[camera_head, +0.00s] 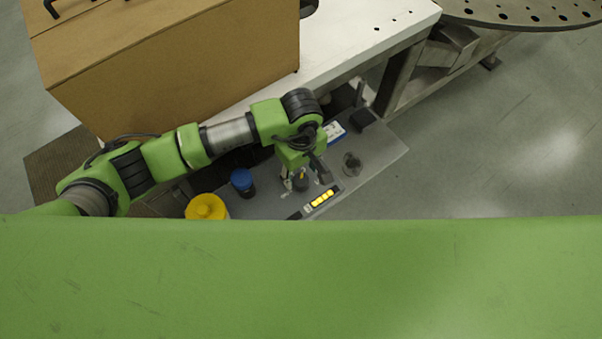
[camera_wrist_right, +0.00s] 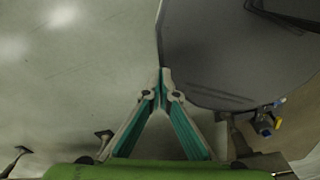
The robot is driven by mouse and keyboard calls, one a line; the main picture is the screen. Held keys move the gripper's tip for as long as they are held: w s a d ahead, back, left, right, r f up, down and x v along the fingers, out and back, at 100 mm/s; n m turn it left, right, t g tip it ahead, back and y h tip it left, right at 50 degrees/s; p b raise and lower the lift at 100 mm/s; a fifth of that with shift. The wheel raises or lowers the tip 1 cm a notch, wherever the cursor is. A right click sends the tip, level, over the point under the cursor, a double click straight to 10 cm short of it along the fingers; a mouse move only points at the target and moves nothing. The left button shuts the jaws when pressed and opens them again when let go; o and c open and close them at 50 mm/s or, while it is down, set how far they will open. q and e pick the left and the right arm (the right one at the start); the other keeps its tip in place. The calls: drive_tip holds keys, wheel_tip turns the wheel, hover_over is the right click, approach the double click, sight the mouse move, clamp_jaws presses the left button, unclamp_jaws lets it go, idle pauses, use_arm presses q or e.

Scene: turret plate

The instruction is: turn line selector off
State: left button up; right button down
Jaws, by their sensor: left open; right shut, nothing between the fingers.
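My left arm reaches in from the left in the head view, and my left gripper (camera_head: 303,178) points down over the grey panel (camera_head: 375,160). It is open, with its fingers either side of a small dark knob-like part (camera_head: 301,184). This may be the line selector; its pointer direction and any contact with the fingers cannot be made out. A yellow-lit strip (camera_head: 322,199) lies just in front of the gripper. My right gripper (camera_wrist_right: 161,78) shows in the right wrist view, shut and empty, its tips near the edge of a dark grey round plate (camera_wrist_right: 215,45).
A blue-capped item (camera_head: 242,181) and a yellow round item (camera_head: 206,207) stand left of the gripper. A large cardboard box (camera_head: 180,65) sits on the white table (camera_head: 365,35) behind my left arm. Open floor lies right.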

sight(301, 180)
use_arm(q)
wheel_tip(301, 180, down, 2)
drive_tip(key=shift+f, duration=0.9)
drive_tip(key=c, duration=1.1)
use_arm(e)
drive_tip(key=shift+w+r, duration=0.45)
drive_tip(key=shift+w, duration=0.25)
